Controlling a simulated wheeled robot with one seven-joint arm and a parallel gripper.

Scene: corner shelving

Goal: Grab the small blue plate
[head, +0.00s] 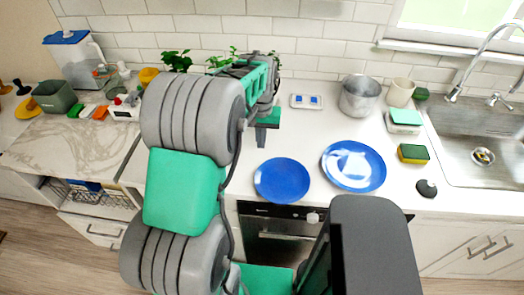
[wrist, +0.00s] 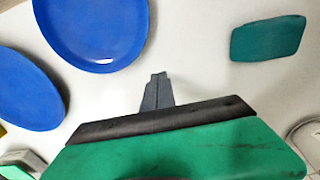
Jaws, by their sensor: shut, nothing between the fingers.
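The small blue plate (head: 282,180) lies flat on the white counter near its front edge, left of a larger blue plate (head: 353,166). In the wrist view the small plate (wrist: 92,30) is at the top, cut off by the frame edge, and the larger plate (wrist: 25,92) is at the left. My gripper (head: 261,137) is above the counter, behind and slightly left of the small plate, apart from it. In the wrist view its fingers (wrist: 157,88) are together and empty, pointing at bare counter.
A flat teal object (wrist: 268,38) lies right of the small plate in the wrist view. A metal pot (head: 360,97), a yellow-green sponge (head: 413,154) and a sink (head: 480,150) are to the right. My arm hides part of the counter. Bare counter surrounds the plates.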

